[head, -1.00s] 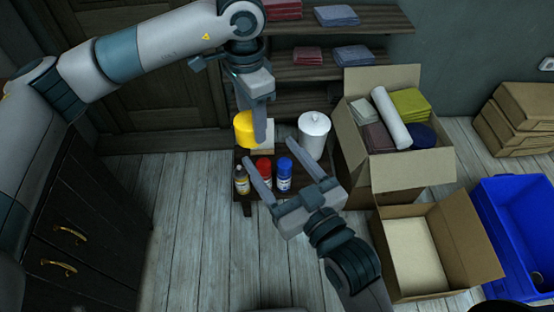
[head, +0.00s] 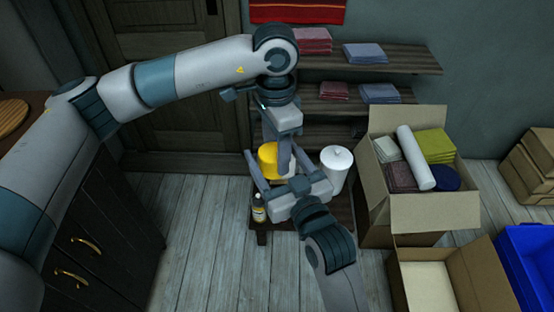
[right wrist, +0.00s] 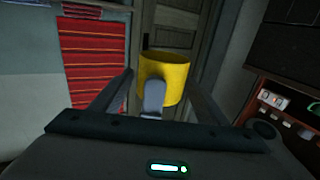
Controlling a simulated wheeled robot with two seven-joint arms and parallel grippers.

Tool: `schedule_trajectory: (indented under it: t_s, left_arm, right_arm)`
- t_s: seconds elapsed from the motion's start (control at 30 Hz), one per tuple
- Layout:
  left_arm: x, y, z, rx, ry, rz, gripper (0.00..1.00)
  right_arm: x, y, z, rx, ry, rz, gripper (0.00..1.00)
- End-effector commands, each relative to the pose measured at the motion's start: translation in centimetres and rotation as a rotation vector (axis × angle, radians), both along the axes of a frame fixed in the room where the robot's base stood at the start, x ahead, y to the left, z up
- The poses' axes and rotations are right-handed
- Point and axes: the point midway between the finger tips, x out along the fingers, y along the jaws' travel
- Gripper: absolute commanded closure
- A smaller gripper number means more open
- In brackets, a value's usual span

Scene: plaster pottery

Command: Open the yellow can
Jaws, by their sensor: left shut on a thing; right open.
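The yellow can (head: 267,155) is above or at the low wooden stand in the head view; I cannot tell if it is lifted. My left gripper (head: 278,148) comes down from above and is shut on the can. One grey left finger covers part of its near side in the right wrist view, where the can (right wrist: 172,72) is upright at centre. A round rim shows at its top; I cannot tell whether a lid is on. My right gripper (head: 270,160) is open, its fingers reaching toward the can from the front, one on either side of it in the wrist view.
A white lidded canister (head: 336,168) stands right of the can. A small bottle (head: 258,209) stands at the stand's front left. An open carton (head: 422,210) with folded cloths is to the right. A dark cabinet (head: 105,230) is at left. Floor between is clear.

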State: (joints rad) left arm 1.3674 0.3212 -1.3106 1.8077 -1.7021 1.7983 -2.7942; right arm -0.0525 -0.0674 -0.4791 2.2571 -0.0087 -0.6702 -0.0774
Motion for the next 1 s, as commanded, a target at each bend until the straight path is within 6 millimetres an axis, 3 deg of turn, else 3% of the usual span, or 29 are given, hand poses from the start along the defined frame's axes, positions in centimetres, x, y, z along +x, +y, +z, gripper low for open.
schedule_trajectory:
  t_s: [0.23,0.4,0.7,0.73,0.8,1.0]
  left_arm:
    - [0.0,0.0,0.0,0.0,0.0,0.0,0.81]
    - [0.0,0.0,0.0,0.0,0.0,0.0,0.81]
    - [0.0,0.02,-0.01,0.001,0.0,0.0,0.81]
    - [0.0,0.02,-0.02,0.0,0.0,0.0,0.47]
    - [0.0,0.02,-0.02,0.0,0.0,0.0,0.34]
    - [-0.01,0.0,-0.02,0.0,0.0,0.0,0.33]
  right_arm:
    - [0.02,0.02,0.0,0.0,0.0,0.0,0.32]
    - [0.01,0.02,0.0,0.0,0.0,0.0,0.7]
    - [0.01,0.0,0.03,0.001,0.0,0.0,0.75]
    - [0.01,0.0,0.04,0.001,0.0,0.0,0.75]
    - [0.02,-0.01,0.05,0.001,0.0,0.0,0.75]
    - [0.01,0.0,0.04,0.0,-0.001,0.0,0.75]
